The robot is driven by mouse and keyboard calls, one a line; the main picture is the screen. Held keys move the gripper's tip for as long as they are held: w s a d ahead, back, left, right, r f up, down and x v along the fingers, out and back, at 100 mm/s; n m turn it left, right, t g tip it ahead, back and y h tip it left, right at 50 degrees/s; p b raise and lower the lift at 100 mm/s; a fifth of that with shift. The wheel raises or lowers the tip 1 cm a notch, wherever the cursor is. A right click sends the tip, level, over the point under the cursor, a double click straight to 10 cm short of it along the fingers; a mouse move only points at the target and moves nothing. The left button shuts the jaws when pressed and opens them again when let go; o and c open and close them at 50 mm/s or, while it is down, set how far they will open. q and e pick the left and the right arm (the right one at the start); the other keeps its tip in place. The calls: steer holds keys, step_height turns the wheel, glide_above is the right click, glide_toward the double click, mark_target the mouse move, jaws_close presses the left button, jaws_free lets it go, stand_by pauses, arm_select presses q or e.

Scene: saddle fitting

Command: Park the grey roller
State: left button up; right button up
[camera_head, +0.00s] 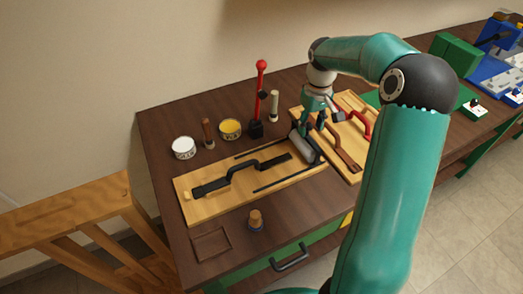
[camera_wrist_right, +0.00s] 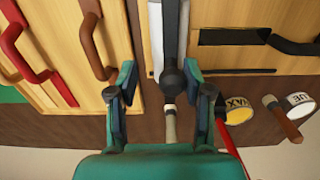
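The grey roller (camera_head: 299,145) shows as a short grey cylinder at the right end of the light wooden board, close beside my right gripper (camera_head: 311,150). In the right wrist view, what looks like the roller (camera_wrist_right: 172,35) is a grey bar with a dark rounded end, lying lengthwise. That end lies between the two spread fingers of my right gripper (camera_wrist_right: 160,75) in the picture. The fingers stand apart on both sides; I see no contact. The arm hides part of the area in the head view. My left gripper is not in view.
A board (camera_head: 205,212) carries a black strap handle (camera_head: 240,170). Another board (camera_head: 350,103) holds brown and red handles. Behind stand a white can (camera_head: 183,148), yellow can (camera_head: 230,128), red lever (camera_head: 261,85) and cream-handled tool (camera_head: 273,105). A shallow square tray (camera_head: 211,244) sits front left.

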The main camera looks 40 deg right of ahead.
steer(key=shift+a, duration=0.1)
steer(key=shift+r+p, duration=0.35)
steer(key=shift+a+r+p, duration=0.1)
steer(key=shift+r+p, duration=2)
steer(key=shift+r, duration=0.5)
